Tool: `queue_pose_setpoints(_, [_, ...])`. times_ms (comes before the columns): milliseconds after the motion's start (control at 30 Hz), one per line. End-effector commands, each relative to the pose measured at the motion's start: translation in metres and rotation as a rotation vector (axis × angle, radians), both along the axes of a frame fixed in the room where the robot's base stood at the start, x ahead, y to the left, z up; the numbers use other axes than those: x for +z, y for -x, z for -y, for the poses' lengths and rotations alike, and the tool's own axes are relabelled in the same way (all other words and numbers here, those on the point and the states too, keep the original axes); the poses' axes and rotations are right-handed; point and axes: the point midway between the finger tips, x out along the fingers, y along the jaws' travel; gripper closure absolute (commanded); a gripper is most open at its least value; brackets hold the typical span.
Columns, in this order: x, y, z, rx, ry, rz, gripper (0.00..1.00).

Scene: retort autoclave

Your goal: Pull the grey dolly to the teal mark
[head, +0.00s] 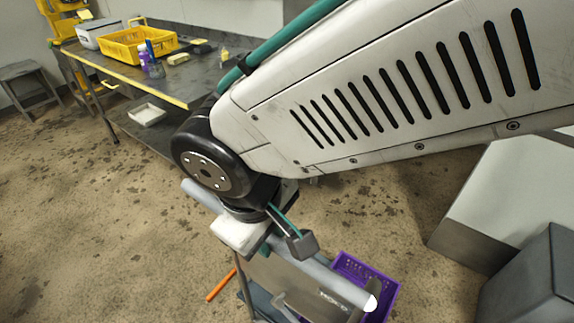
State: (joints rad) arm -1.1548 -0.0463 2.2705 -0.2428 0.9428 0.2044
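The grey dolly shows at the bottom centre of the head view, with its thick light-grey handle bar (335,285) running diagonally from upper left to lower right. Below the bar are a thin upright and part of a flat panel; the lower part is cut off by the frame edge. My gripper (268,238) is at the middle of the bar, pointing down and overlapping it. My wrist covers part of it, so I cannot tell whether its fingers are closed on the bar. I see no teal mark on the visible floor.
A purple crate (382,272) is beside the bar's right end. An orange stick (220,285) lies on the stained floor to the left. A workbench (190,80) with a yellow crate (120,50) is at upper left. Grey boxy units (515,200) stand at right. Floor at left is open.

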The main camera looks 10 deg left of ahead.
Motion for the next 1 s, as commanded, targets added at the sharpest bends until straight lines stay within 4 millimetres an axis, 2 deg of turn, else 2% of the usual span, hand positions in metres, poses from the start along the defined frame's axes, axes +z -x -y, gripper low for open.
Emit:
queue_pose_setpoints(33, [0.001,0.000,-0.001,0.000,-0.002,0.001,0.61])
queue_pose_setpoints(67, [0.001,0.000,-0.001,0.000,-0.002,0.001,0.56])
queue_pose_setpoints(367, [0.002,0.000,0.000,0.001,-0.001,0.000,0.56])
queue_pose_setpoints(467, [0.011,0.002,-0.002,0.001,-0.003,0.001,0.56])
queue_pose_setpoints(800, [0.065,0.011,-0.007,0.002,-0.003,0.002,0.56])
queue_pose_setpoints(1000, [0.076,0.014,-0.007,0.001,-0.001,0.000,0.56])
